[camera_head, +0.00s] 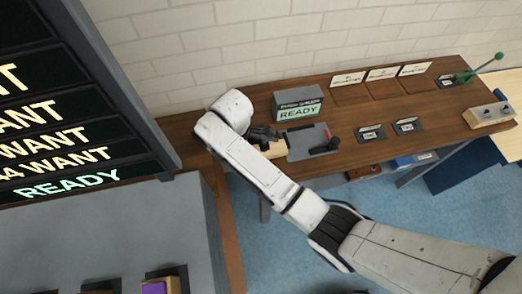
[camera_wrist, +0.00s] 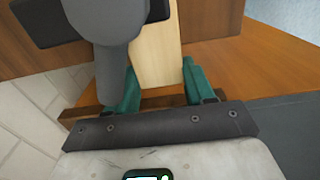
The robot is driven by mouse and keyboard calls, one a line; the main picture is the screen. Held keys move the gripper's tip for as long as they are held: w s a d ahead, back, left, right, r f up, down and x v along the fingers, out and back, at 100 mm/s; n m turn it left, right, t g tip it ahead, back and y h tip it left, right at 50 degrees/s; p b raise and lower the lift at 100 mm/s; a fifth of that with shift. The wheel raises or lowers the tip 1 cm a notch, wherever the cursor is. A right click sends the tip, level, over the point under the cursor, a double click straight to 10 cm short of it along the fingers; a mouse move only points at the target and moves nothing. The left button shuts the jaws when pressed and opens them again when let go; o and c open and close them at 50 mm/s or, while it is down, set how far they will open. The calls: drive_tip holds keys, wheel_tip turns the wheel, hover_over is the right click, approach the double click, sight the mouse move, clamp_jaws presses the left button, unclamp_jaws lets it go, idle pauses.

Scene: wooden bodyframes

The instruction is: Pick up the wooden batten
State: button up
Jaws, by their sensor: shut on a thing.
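The wooden batten (camera_wrist: 155,55) is a pale, light-coloured piece standing between the two green fingers of my gripper (camera_wrist: 160,80) in the wrist view. The jaws are shut on it, with one finger along each side. My arm hides the rest.
A grey box reading READY (camera_head: 298,105) stands close behind the gripper. A grey plate with a red-and-black lever (camera_head: 326,146) is just right of it. The brown bench (camera_head: 350,135) carries several cards and a green-knobbed lever (camera_head: 466,76). A large display (camera_head: 65,115) stands at left.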

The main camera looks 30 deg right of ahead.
drive_tip(key=shift+c, duration=1.2)
drive_tip(key=shift+b, duration=0.4)
drive_tip(key=s+a, duration=0.2)
drive_tip(key=s, duration=0.6)
drive_tip(key=s+a+b, duration=0.1)
drive_tip(key=s+a, duration=0.1)
drive_tip(key=s, duration=0.7)
drive_tip(key=shift+s+a+r, duration=0.15)
drive_tip(key=shift+a, duration=0.2)
drive_tip(key=shift+s+p, duration=0.15)
drive_tip(key=shift+p, duration=0.25)
drive_tip(key=s+a+p, duration=0.2)
drive_tip(key=s+p, duration=0.2)
drive_tip(key=s, duration=0.4)
idle(0.6)
drive_tip(key=shift+a, duration=0.1)
drive_tip(key=shift+r, duration=0.1)
